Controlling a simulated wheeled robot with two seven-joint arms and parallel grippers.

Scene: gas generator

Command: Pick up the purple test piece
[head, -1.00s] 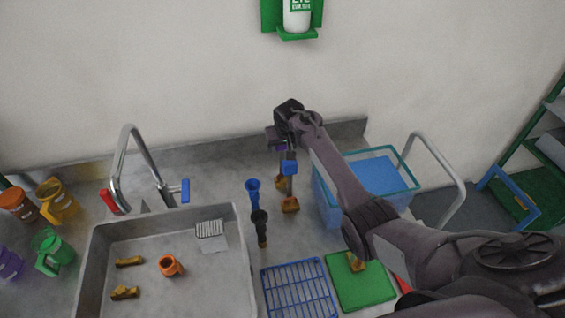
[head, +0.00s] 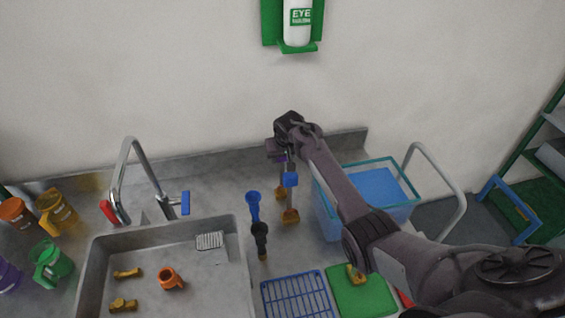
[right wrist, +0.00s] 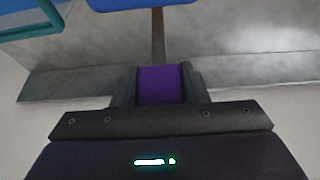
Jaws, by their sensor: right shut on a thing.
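The purple test piece (right wrist: 161,85) sits between the two fingers of my right gripper (right wrist: 160,88) in the right wrist view. My right gripper is shut on it. In the head view the right gripper (head: 281,150) is above the back of the counter, left of the blue bin, and only a small bit of purple shows there. A brown post and a blue piece (head: 290,179) show just below the gripper. I cannot tell from the head view whether the purple piece touches the post. My left gripper is not in view.
The sink (head: 100,245) holds an orange cup (head: 171,279) and brass pieces. A blue rack (head: 297,297) and green mat (head: 362,292) lie at the front. A clear bin (head: 327,215) with blue contents stands under my right arm. Coloured mugs stand left.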

